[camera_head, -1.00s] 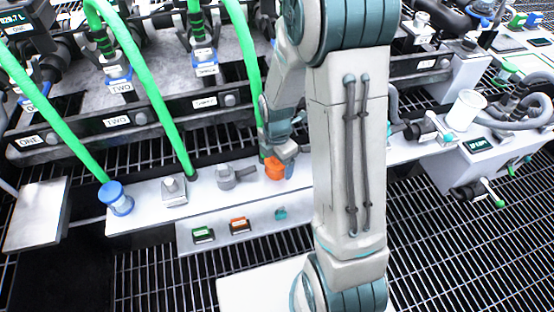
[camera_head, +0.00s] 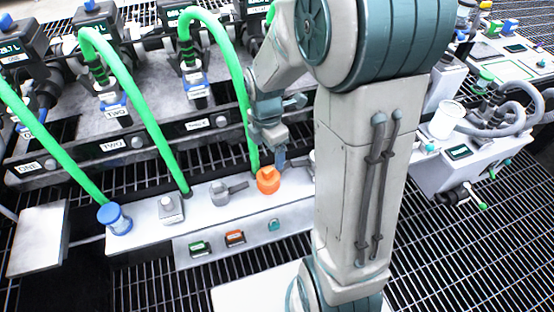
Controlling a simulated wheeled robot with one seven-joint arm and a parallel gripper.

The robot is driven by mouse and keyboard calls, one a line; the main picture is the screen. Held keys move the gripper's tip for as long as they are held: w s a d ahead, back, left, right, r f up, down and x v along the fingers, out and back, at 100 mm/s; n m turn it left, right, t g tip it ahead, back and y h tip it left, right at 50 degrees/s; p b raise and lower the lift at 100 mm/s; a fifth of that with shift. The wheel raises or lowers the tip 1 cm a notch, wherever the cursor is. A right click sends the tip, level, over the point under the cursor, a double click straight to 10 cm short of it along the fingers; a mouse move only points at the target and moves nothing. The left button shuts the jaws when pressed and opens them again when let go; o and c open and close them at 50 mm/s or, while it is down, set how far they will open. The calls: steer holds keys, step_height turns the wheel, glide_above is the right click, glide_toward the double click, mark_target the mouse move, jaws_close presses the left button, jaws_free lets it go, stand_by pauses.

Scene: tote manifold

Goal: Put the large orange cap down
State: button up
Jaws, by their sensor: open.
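The large orange cap (camera_head: 268,181) sits upright on the white panel (camera_head: 150,240), right of a grey valve with a lever. Its top and front show clearly. My gripper (camera_head: 281,160) is just above and slightly right of the cap, apart from it as far as this view shows. The gripper is open with nothing seen in it. Its fingertips are small here and partly hidden by its own body.
A blue cap (camera_head: 115,218) and a grey fitting (camera_head: 171,208) stand on the same panel to the left. A white cup (camera_head: 446,120) stands at right.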

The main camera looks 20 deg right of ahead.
steer(key=s+r+m, duration=0.4)
steer(key=s+m, duration=0.2)
steer(key=m, duration=0.4)
steer(key=s+r+m+t, duration=0.1)
steer(key=s+r+m, duration=0.3)
steer(key=s+m, duration=0.3)
steer(key=shift+s+r+m, duration=0.2)
steer(key=shift+s+m, duration=0.1)
steer(key=shift+m, duration=1.6)
steer(key=shift+a, duration=0.1)
